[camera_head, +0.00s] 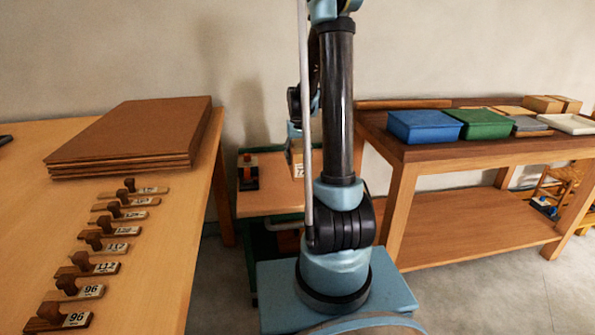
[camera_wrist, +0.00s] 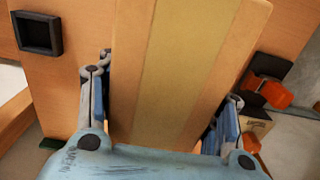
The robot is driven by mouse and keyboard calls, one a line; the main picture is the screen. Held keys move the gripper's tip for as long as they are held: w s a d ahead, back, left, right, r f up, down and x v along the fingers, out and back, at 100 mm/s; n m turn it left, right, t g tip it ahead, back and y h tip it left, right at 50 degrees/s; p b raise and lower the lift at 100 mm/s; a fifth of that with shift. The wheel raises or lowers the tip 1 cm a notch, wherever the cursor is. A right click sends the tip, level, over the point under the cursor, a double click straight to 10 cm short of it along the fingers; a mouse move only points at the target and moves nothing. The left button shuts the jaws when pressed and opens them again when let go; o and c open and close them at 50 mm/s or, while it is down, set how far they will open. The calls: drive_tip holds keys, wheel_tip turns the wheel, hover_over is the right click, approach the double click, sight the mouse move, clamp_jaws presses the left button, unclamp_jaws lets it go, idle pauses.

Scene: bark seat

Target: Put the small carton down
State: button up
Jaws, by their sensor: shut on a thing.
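The small carton (camera_wrist: 178,65) is brown with a lighter tape strip along its middle. It fills the centre of the wrist view, between the two fingers of my gripper (camera_wrist: 165,100), which is shut on it. In the head view the carton (camera_head: 297,162) shows partly beside my arm, with a pale printed label low on it. It is over the small wooden table (camera_head: 270,203). My arm hides much of the carton and gripper there. I cannot tell whether the carton touches the tabletop.
A dark item with orange parts (camera_head: 248,172) stands on the small table, left of the carton. A black square frame (camera_wrist: 37,33) shows in the wrist view. The left bench (camera_head: 160,255) holds stacked boards and several labelled blocks. The right bench (camera_head: 440,152) holds blue and green bins.

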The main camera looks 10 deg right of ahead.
drive_tip(key=shift+s+f, duration=0.1)
drive_tip(key=shift+f, duration=2.55)
drive_tip(key=o, duration=1.3)
